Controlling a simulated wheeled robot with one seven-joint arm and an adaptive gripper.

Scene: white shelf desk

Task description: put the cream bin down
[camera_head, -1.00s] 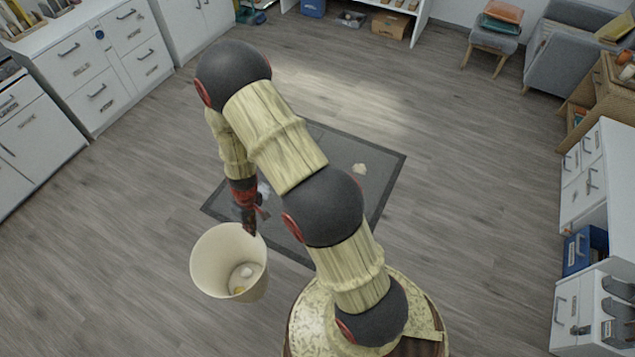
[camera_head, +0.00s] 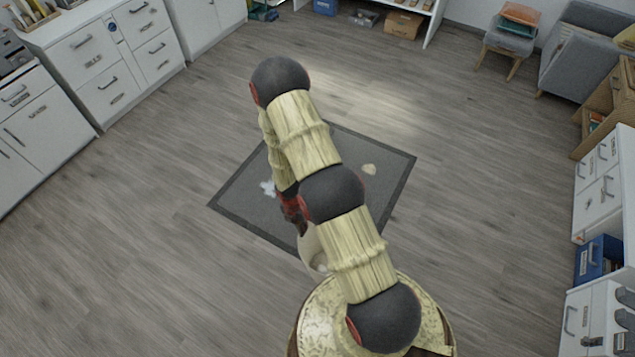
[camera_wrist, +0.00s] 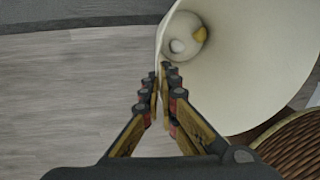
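The cream bin (camera_head: 313,248) is mostly hidden behind my arm in the head view, close to my base. In the wrist view the cream bin (camera_wrist: 245,85) is large, its mouth facing the camera, with a white round item and a yellow item at its bottom. My gripper (camera_wrist: 163,72) is shut on the bin's rim, one finger on each side of the wall. In the head view my gripper (camera_head: 302,229) is partly covered by my arm. I cannot tell whether the bin touches the floor.
A dark grey mat (camera_head: 245,196) lies on the floor, with a white scrap (camera_head: 268,188) and a beige scrap (camera_head: 369,169) on it. Wooden floor (camera_head: 140,250) is clear to the left. White cabinets stand at left and right.

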